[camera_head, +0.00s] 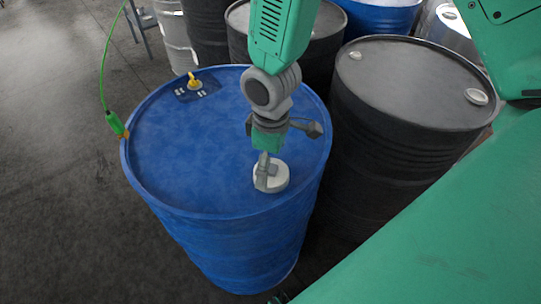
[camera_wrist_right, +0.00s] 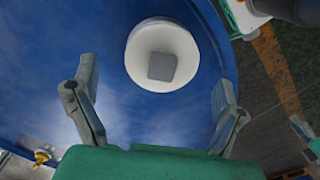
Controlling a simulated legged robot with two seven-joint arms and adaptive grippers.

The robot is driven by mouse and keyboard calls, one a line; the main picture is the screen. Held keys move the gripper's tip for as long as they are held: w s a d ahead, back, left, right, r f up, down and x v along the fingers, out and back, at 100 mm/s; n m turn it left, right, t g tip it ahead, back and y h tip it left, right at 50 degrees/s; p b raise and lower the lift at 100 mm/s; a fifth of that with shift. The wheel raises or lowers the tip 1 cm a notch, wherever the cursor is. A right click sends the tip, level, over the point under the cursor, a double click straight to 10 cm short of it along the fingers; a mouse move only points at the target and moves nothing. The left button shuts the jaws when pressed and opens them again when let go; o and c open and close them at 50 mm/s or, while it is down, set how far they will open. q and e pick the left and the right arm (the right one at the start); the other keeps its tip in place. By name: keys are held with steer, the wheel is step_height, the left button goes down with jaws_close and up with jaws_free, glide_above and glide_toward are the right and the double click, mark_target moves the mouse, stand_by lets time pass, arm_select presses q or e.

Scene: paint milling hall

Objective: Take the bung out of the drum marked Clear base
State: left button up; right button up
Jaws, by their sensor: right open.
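The blue drum (camera_head: 190,150) stands upright in the head view; I can read no "Clear base" marking on it. A round white bung (camera_head: 277,182) with a raised grey square middle sits in its top near the right-hand rim. In the right wrist view the bung (camera_wrist_right: 140,50) lies just beyond the fingertips. My right gripper (camera_head: 265,170) is over the bung and hides part of it. Its two fingers (camera_wrist_right: 152,82) are spread apart with nothing between them. I cannot tell whether they touch the bung. My left gripper is not in view.
A yellow fitting (camera_head: 193,81) stands on the drum's far left top. A green clamp (camera_head: 116,125) with a cable grips the left rim. A black drum (camera_head: 410,85) stands close on the right; more drums stand behind. Floor on the left is clear.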

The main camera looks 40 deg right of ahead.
mark_target(273, 168)
step_height(273, 168, up, 10)
steer(key=b, duration=0.6)
steer(key=f, duration=0.2)
steer(key=f+b, duration=0.1)
steer(key=f, duration=0.2)
steer(key=f+b, duration=0.1)
steer(key=f, duration=0.2)
steer(key=shift+s+f, duration=0.1)
steer(key=shift+s, duration=0.2)
step_height(273, 168, down, 5)
steer(key=shift+d+r+b, duration=0.1)
steer(key=shift+d+b, duration=0.05)
steer(key=shift+b, duration=0.45)
steer(key=c, duration=1.2)
